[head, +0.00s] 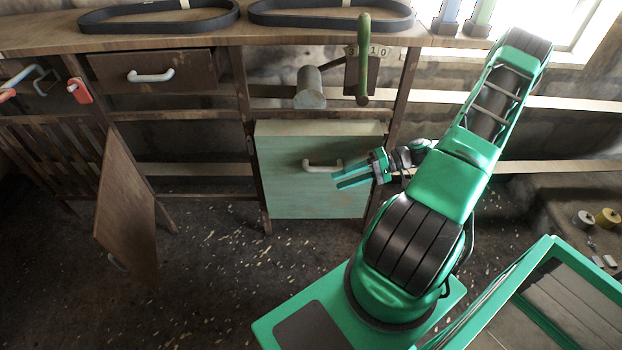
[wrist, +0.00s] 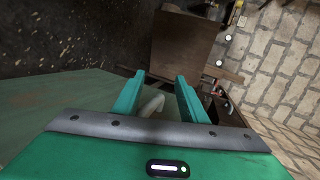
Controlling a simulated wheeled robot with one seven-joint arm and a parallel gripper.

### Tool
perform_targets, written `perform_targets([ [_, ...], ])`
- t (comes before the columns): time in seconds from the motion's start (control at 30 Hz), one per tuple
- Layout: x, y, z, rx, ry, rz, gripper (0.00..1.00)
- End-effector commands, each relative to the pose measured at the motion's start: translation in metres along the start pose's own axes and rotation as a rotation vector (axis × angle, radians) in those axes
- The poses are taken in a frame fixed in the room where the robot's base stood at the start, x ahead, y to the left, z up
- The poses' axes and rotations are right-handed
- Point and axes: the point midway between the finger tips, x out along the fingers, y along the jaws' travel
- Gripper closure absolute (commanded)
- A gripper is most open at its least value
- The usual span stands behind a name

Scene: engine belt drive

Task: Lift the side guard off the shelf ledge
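A pale green panel (head: 285,190) with a white bar handle (head: 322,164) stands upright under the workbench; I take it to be the side guard. Its bottom edge is near the floor. In the wrist view the green surface (wrist: 55,105) fills the left side. My gripper (head: 335,180) is in front of the panel, at the right end of the handle. In the wrist view my gripper (wrist: 160,92) has its fingers spread, with part of the white handle (wrist: 152,105) between them. Contact with the handle cannot be made out.
Black belts (head: 160,16) lie on the bench top (head: 60,35). A green lever (head: 363,60) and a grey cylinder (head: 310,88) sit above the panel. A brown door (head: 124,208) hangs open at left. A drawer (head: 155,78) is above. The floor between is clear.

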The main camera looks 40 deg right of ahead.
Motion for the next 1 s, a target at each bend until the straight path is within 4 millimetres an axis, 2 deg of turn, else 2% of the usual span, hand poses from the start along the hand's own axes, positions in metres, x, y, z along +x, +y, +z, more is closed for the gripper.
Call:
perform_targets([
  [0.03, 0.001, 0.008, -0.003, -0.002, 0.051, -0.053, 0.61],
  [0.23, -0.001, 0.024, -0.018, -0.044, 0.249, -0.225, 0.61],
  [0.4, -0.007, 0.032, -0.026, -0.07, 0.373, -0.312, 0.61],
  [0.57, -0.009, 0.033, -0.03, -0.082, 0.423, -0.344, 0.61],
  [1.0, 0.035, 0.016, -0.051, -0.082, 0.428, -0.347, 0.61],
])
